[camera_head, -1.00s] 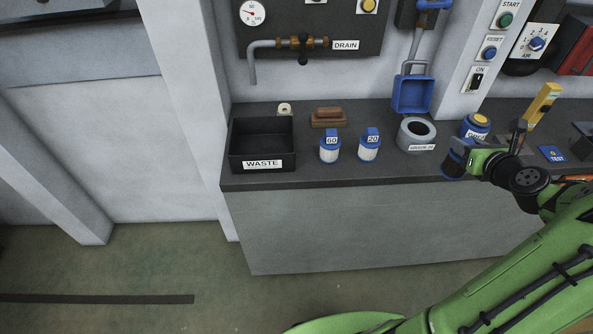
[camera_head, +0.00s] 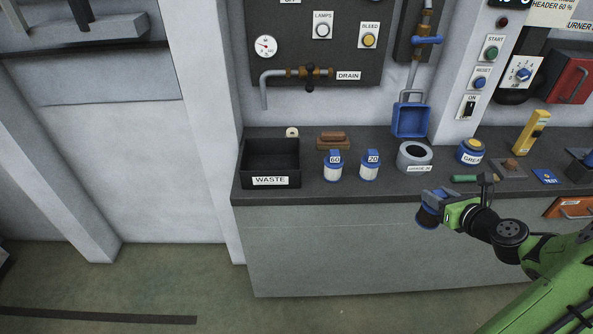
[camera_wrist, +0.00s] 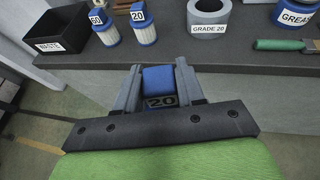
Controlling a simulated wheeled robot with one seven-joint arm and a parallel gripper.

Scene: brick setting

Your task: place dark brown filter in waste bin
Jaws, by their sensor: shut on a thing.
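The black waste bin (camera_head: 291,180) stands at the left end of the dark bench, with a WASTE label on its front. It also shows at the upper left of the wrist view (camera_wrist: 78,42). My gripper (camera_head: 441,203) is shut on the dark brown filter (camera_head: 427,218), which has a blue cap. It is held in front of the bench, right of and well apart from the bin. In the wrist view, the filter's blue top and 20 tag (camera_wrist: 159,80) show between my fingers; its body is hidden there.
Two white filters with blue caps, tagged 60 (camera_head: 333,170) and 20 (camera_head: 370,169), stand right of the bin. A grey ring holder (camera_head: 402,161), grease tin (camera_head: 471,152) and green-handled tool (camera_head: 464,178) lie further right. A brown block (camera_head: 333,143) sits behind.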

